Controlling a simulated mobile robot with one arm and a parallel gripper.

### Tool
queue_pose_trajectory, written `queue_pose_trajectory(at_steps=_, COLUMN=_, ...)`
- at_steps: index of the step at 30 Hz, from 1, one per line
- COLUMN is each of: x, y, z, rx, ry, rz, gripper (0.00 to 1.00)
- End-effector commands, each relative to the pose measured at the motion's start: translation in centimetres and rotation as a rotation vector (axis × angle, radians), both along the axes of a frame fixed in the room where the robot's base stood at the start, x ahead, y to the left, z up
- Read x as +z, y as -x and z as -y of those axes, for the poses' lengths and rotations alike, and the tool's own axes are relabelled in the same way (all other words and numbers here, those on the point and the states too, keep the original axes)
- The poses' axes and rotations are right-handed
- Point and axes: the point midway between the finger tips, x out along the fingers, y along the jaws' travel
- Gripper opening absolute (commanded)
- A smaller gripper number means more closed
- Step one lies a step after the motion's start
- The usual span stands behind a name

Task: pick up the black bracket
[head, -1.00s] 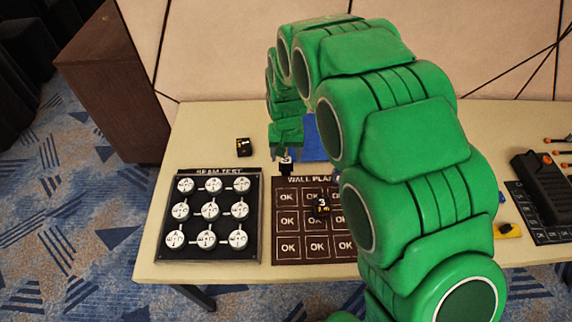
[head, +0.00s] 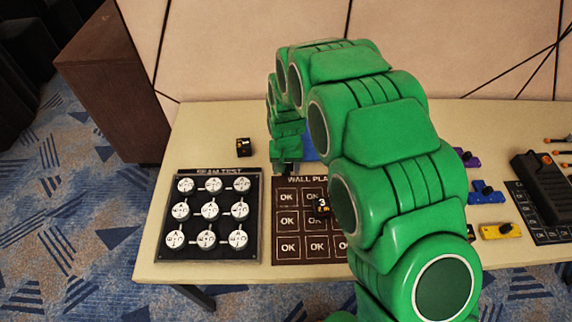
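My gripper (head: 287,166) is at the end of my green arm, pointing down at the back-left edge of the WALL PLAN board (head: 303,262). Its fingertips are small and dark here, and I cannot tell whether they are open or shut, or hold anything. A small black block with orange marks (head: 244,147) lies on the table to the left of the gripper, apart from it. Another black block, marked 3 (head: 322,208), sits on the WALL PLAN board. I cannot make out which dark piece is the black bracket; my arm hides part of the board and table.
The SEAM TEST board (head: 256,215) with white discs is front left on the table (head: 180,150). To the right are purple (head: 468,159), blue (head: 487,197) and yellow (head: 502,232) pieces, and a black case (head: 541,178). A blue sheet (head: 310,150) is partly behind the gripper.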

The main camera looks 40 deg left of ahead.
Motion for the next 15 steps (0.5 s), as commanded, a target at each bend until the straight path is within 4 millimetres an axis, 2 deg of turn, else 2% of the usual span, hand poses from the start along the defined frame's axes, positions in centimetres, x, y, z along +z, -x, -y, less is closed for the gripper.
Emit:
queue_pose_trajectory(at_steps=1, x=0.00, y=-0.01, z=-0.01, rx=0.000, ry=0.000, rz=0.000, gripper=0.51)
queue_pose_trajectory(at_steps=8, x=0.00, y=-0.01, z=0.00, rx=0.000, ry=0.000, rz=0.000, gripper=0.15)
queue_pose_trajectory(at_steps=15, x=0.06, y=-0.02, z=-0.01, rx=0.000, ry=0.000, rz=0.000, gripper=0.15)
